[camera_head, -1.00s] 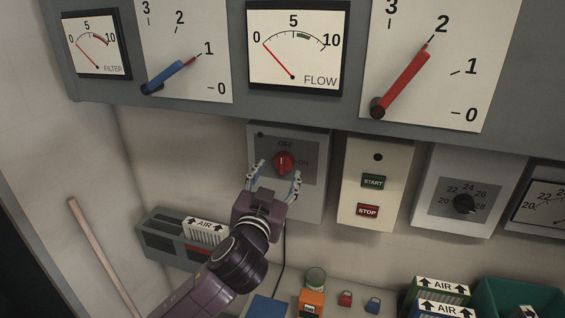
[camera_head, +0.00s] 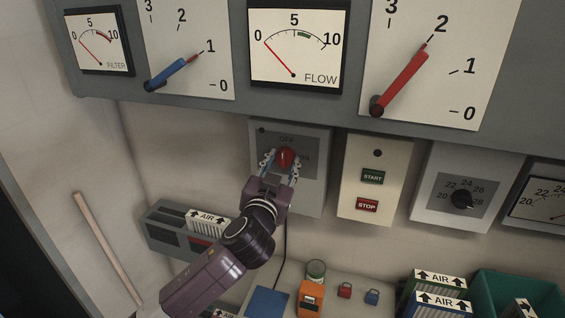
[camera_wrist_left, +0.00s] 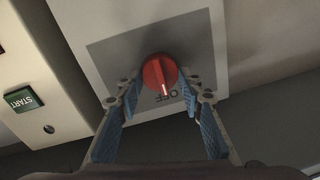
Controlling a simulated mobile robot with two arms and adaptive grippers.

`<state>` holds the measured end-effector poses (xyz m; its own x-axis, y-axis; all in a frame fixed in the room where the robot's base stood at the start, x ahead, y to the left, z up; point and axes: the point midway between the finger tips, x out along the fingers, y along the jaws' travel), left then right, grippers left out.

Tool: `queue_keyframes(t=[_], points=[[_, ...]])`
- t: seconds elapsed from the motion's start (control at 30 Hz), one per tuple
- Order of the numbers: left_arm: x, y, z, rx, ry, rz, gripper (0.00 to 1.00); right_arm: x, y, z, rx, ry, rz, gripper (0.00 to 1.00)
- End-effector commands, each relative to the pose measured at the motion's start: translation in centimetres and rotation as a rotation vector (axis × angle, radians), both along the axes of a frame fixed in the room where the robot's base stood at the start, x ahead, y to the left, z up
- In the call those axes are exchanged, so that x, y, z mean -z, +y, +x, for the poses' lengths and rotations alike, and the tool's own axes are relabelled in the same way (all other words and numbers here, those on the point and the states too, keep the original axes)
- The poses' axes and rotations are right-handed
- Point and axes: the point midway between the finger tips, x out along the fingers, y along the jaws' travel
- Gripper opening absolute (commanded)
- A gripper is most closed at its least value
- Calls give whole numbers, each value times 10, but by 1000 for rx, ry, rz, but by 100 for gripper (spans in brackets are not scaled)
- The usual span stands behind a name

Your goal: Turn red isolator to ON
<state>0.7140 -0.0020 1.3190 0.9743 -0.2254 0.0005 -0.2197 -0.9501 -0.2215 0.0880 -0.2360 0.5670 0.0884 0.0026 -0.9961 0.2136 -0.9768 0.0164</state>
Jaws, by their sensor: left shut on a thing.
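The red isolator knob (camera_head: 285,157) sits on a grey panel (camera_head: 313,200) below the FLOW gauge. In the left wrist view the knob (camera_wrist_left: 160,72) shows a white mark pointing towards the OFF label (camera_wrist_left: 176,96). My left gripper (camera_head: 283,162) is at the panel with one finger on each side of the knob, shut on it. Its blue-padded fingers also flank the knob in the left wrist view (camera_wrist_left: 160,84). My right gripper is not in view.
A START/STOP box (camera_head: 378,190) stands just right of the isolator panel, and a dial box (camera_head: 450,215) beyond it. Above are the blue lever (camera_head: 172,74) and red lever (camera_head: 402,80). Below, a shelf holds a green crate (camera_head: 490,285), filters and small items.

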Motion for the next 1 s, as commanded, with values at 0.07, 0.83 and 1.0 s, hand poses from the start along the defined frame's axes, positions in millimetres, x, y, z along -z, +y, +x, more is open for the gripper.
queue_keyframes(t=[0.07,0.83,1.0], points=[[1,0,0,1,1,0,11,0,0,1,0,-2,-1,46],[4,-1,0,-2,-113,356,10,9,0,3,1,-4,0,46],[5,-1,0,-1,-162,511,10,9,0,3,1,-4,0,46]])
